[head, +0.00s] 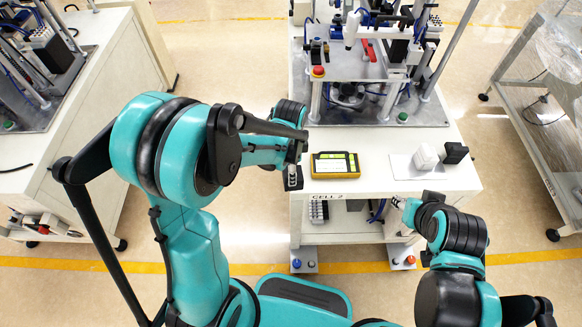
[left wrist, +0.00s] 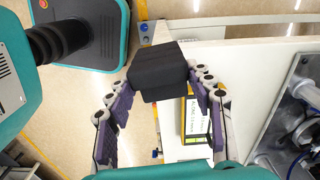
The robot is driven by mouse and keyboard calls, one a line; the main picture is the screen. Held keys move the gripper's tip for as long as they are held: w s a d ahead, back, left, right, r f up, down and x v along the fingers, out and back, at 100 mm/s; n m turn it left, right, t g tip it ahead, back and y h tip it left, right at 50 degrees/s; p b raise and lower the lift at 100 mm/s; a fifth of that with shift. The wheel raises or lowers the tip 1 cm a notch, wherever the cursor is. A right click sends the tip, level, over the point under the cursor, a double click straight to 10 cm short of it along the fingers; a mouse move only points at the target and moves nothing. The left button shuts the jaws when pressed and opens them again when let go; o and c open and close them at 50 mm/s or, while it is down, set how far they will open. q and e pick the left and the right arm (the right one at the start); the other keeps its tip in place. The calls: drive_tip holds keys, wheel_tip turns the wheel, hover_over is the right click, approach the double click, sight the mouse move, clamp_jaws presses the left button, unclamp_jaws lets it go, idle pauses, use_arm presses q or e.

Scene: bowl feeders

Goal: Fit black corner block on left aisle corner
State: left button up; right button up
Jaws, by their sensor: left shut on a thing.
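My left gripper (head: 293,178) is near the front left corner of the white table (head: 382,186), left of the yellow device. In the left wrist view, its purple-padded fingers are shut on a black block (left wrist: 160,68). The block is held between the fingertips, over the table's edge region; I cannot tell whether it touches the table. A second black block (head: 455,152) sits on the table's right side, beside a white block (head: 426,157). My right gripper (head: 398,203) is at the table's front right edge; its fingers are too small to read.
A yellow device with a screen (head: 335,165) lies on the table, near the left gripper. A machine (head: 362,70) on a metal plate fills the table's back. A second white workbench (head: 95,95) stands left, a metal-framed cart (head: 545,125) right. Open floor lies between them.

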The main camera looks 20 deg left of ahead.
use_arm(q)
drive_tip(key=shift+s+d+m, duration=0.15)
drive_tip(key=shift+d+m, duration=0.35)
drive_tip(key=shift+m, duration=0.2)
drive_tip(key=shift+a+f+b, duration=0.15)
drive_tip(key=shift+f+b, duration=0.4)
drive_tip(key=shift+f, duration=0.1)
wheel_tip(320, 180, down, 6)
drive_tip(key=b, duration=0.5)
use_arm(e)
wheel_tip(320, 180, down, 6)
drive_tip(key=shift+d+f, duration=0.15)
drive_tip(key=shift+d, duration=0.05)
use_arm(q)
drive_tip(key=shift+f+b, duration=0.25)
drive_tip(key=shift+b, duration=0.05)
use_arm(e)
drive_tip(key=shift+f, duration=0.2)
use_arm(q)
drive_tip(key=o, duration=1.2)
drive_tip(key=shift+c, duration=0.2)
